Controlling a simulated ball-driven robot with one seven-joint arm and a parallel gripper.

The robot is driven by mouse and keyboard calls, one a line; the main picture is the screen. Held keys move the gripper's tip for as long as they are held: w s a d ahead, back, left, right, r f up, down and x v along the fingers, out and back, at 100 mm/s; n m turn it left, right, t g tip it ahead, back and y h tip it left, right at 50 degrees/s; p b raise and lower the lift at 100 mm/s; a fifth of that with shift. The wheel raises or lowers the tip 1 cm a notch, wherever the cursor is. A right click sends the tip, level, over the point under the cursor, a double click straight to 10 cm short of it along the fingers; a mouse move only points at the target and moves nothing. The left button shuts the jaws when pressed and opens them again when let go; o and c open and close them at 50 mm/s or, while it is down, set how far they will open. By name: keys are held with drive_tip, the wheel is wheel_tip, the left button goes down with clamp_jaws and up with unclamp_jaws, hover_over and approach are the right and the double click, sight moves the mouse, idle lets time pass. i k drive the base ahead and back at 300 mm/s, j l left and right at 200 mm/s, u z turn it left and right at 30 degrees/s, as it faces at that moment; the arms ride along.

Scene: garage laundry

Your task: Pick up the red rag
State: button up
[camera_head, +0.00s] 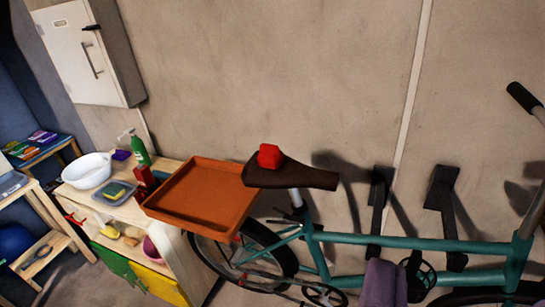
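A small bright red block-shaped item (270,156) rests on the brown bicycle saddle (300,178). It may be the folded red rag, but I cannot tell its material from here. A darker red item (144,177) stands on the wooden bench, beside the orange tray. My gripper is not visible in this view.
The orange tray (205,197) sits at the bench's right end, close to the saddle. A teal bicycle (400,242) leans by the wall with a purple cloth (384,284) over it. The bench holds a white bowl (87,169), green bottle (139,148) and sponge container (113,194).

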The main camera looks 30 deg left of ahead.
sight(270, 156)
drive_tip(key=i+u, duration=0.1)
drive_tip(key=u, duration=0.55)
drive_tip(key=i+l+u, duration=0.1)
drive_tip(key=i+u, duration=0.35)
drive_tip(key=i+l+u, duration=0.2)
drive_tip(key=i+u, duration=0.25)
drive_tip(key=i+l+u, duration=0.1)
drive_tip(key=i+l, duration=0.6)
